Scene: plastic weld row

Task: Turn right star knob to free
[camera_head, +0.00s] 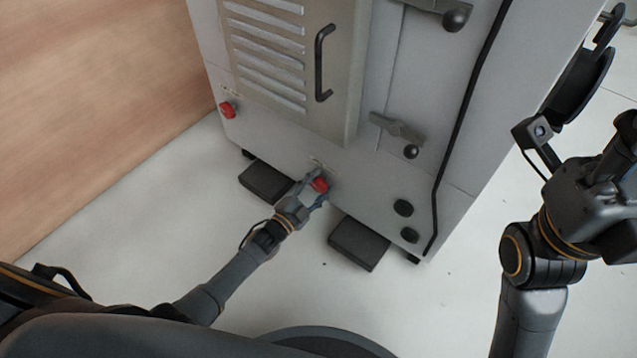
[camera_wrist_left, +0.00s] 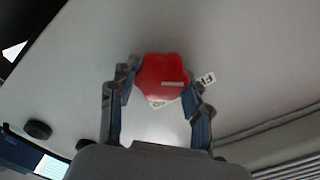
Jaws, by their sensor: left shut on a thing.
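The right star knob (camera_head: 320,184) is red and sits low on the front of the grey machine cabinet. My left gripper (camera_head: 313,186) reaches it from below and is shut on it. In the left wrist view the red lobed knob (camera_wrist_left: 162,76) lies between the two fingertips of my left gripper (camera_wrist_left: 162,88), with a finger on each side. A small white mark shows on the knob's face. Pale labels are beside and partly behind it; their text is not fully readable. A second red knob (camera_head: 228,110) is further left on the cabinet.
The grey cabinet (camera_head: 290,135) has a black bar handle (camera_head: 323,62), a ball-ended lever (camera_head: 410,151) and two black round parts (camera_head: 403,207) at lower right. Dark blocks (camera_head: 358,243) stand at its base. A wooden surface (camera_head: 90,110) is at left.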

